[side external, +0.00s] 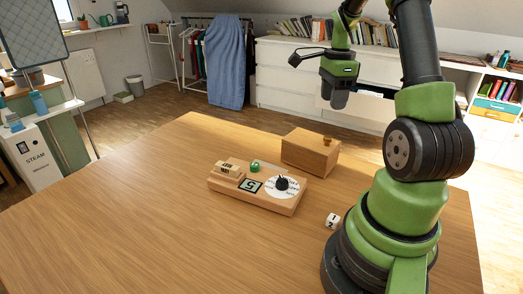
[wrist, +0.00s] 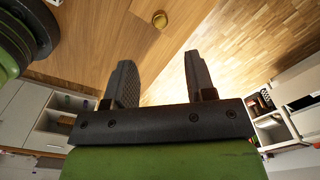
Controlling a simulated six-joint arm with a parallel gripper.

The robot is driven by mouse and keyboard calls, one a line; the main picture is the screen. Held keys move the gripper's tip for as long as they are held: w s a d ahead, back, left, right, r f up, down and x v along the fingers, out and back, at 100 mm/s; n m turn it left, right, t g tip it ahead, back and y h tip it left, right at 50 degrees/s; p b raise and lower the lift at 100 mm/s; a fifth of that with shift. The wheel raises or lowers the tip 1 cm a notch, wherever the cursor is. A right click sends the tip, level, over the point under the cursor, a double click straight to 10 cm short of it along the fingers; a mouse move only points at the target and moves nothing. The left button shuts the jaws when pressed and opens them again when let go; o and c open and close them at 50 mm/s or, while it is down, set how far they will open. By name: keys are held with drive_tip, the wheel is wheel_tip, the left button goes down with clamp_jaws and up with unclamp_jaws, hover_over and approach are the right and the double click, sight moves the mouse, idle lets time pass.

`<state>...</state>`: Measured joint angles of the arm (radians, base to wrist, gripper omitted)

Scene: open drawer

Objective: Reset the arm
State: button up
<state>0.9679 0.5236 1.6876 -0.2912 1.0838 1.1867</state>
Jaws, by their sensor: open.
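My gripper (wrist: 160,80) is open and empty; its two dark fingers stand apart in the wrist view. In the side view my gripper (side external: 338,98) hangs in the air, above and behind the table. A closed-looking wooden box (side external: 308,155) with a small brass-coloured knob (side external: 327,141) stands on the table, below the gripper and apart from it. Whether the box has an open drawer is not visible from here.
A wooden board (side external: 270,203) with a green piece (side external: 255,166), a black-knobbed white dial (side external: 282,186) and a number tile (side external: 250,185) lies in front of the box. A white die (side external: 332,220) lies near my base. The table's left side (side external: 110,225) is clear.

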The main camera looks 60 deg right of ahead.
drive_tip(key=w+a+r+n+t, duration=0.2)
drive_tip(key=a+r+n, duration=0.35)
drive_tip(key=a, duration=0.25)
drive_tip(key=w+a+r+n+t, duration=0.1)
drive_tip(key=w+a+r+n, duration=0.1)
drive_tip(key=a+r+n, duration=0.35)
drive_tip(key=s+a+n+t+y, duration=0.1)
drive_tip(key=s+a+n+t, duration=0.1)
drive_tip(key=s+a+n, duration=0.2)
drive_tip(key=s+a+n+t+y, duration=0.1)
drive_tip(key=s+a+n, duration=0.3)
drive_tip(key=a+n, duration=0.5)
drive_tip(key=a+t, duration=0.1)
drive_tip(key=a, duration=0.2)
drive_tip(key=shift+s+r, duration=0.15)
drive_tip(key=shift+r, duration=0.25)
drive_tip(key=shift+a, duration=0.1)
